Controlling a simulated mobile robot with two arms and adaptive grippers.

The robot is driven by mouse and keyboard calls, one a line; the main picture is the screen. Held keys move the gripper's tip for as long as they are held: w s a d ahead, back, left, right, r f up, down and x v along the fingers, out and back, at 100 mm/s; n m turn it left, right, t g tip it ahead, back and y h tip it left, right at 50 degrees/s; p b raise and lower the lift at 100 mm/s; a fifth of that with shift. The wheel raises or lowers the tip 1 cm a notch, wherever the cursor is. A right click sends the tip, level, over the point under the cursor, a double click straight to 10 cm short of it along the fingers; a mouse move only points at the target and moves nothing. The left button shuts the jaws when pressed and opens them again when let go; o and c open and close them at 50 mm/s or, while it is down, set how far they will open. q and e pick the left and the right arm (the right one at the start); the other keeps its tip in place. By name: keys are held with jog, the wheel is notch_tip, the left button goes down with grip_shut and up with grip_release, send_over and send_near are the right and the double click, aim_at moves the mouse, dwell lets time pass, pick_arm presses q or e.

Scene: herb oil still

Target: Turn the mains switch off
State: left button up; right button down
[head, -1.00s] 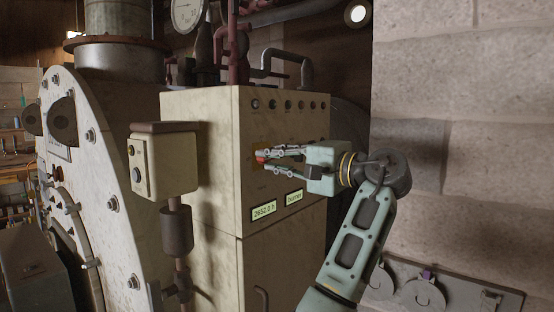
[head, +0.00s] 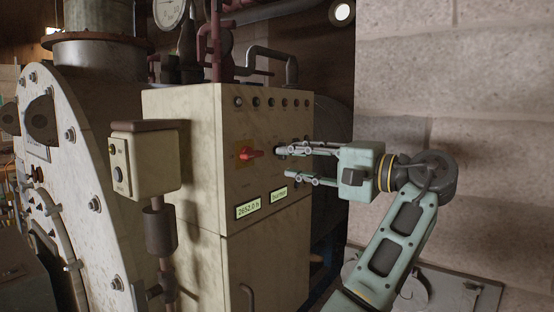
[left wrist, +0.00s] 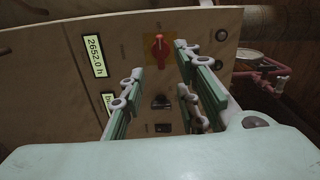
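The mains switch (head: 250,154) is a red handle on a yellow plate, on the front of the cream cabinet. Its handle lies roughly level across the plate in the head view; in the turned left wrist view the red handle (left wrist: 159,46) shows upright in the picture. My left gripper (head: 287,163) is open and empty, to the right of the switch and apart from it. In the left wrist view its two fingers (left wrist: 157,62) stand apart with the panel beyond them. My right gripper is not in view.
The cream cabinet (head: 185,172) has small round knobs along its top and two lit displays (head: 248,210) below the switch. A small control box (head: 145,163) on a post stands to the left. A block wall (head: 450,85) bounds the right.

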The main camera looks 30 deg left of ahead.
pick_arm(q)
jog(key=shift+s+d, duration=0.1)
jog(key=shift+d, duration=1.05)
jog(key=shift+f, duration=0.1)
